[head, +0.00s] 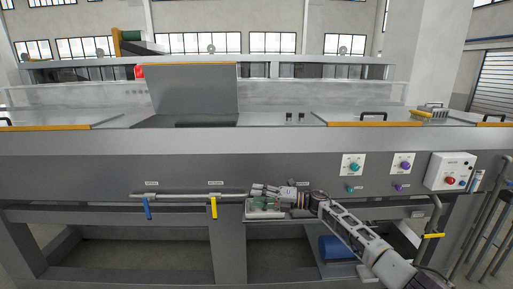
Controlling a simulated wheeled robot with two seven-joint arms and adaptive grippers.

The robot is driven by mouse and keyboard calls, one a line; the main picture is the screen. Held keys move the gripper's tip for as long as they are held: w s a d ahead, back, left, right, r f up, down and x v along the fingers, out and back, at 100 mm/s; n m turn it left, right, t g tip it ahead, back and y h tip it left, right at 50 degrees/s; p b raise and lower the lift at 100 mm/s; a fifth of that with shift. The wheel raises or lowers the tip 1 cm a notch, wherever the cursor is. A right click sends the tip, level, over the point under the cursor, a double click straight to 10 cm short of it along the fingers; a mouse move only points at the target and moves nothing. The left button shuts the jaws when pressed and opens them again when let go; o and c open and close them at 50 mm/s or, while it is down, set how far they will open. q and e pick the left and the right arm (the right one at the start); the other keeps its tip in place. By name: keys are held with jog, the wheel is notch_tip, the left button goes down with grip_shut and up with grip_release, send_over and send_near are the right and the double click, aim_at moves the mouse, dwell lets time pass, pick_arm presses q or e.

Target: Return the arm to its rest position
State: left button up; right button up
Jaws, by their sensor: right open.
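My right arm comes in from the lower right and reaches toward the machine's front. My right gripper (258,191) is at its end, its fingers pointing left. It is open, and I see nothing held in it. I cannot tell whether the fingers touch that part. My left gripper is not in view.
Left of my right gripper, a pipe (185,195) carries a blue lever (147,209) and a yellow lever (213,208). To the right are knobs (354,166), a white control box (450,171) and a yellow-handled pipe (433,235).

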jog(key=s+d+f+m+t+h, duration=0.1)
jog(key=d+f+m+t+h, duration=0.3)
jog(key=f+m, duration=0.7)
jog(key=d+f+m+t+h, duration=0.2)
jog(key=d+f+m+t, duration=0.25)
jog(key=f, duration=1.25)
jog(key=s+d+f+m+h, duration=0.4)
jog(key=s+f, duration=0.3)
jog(key=f, duration=0.5)
jog(key=s+d+f+m+h, duration=0.4)
jog(key=s+f, duration=0.3)
jog(key=f, duration=0.5)
jog(key=s+d+f+m+g+h, duration=0.1)
jog(key=s+d+f+m+g, duration=0.15)
jog(key=s+f, duration=0.75)
jog(key=s+d+f+m+g+h, duration=0.15)
jog(key=s+d+f+m, duration=0.4)
jog(key=s, duration=0.75)
jog(key=s+f+m+g, duration=0.1)
jog(key=s+f+g, duration=0.2)
jog(key=s, duration=1.2)
jog(key=s+d+f+m+g+h, duration=0.1)
jog(key=s+f+g, duration=0.3)
jog(key=s, duration=1.1)
jog(key=shift+s+f+m, duration=0.35)
jog(key=shift+f, duration=0.6)
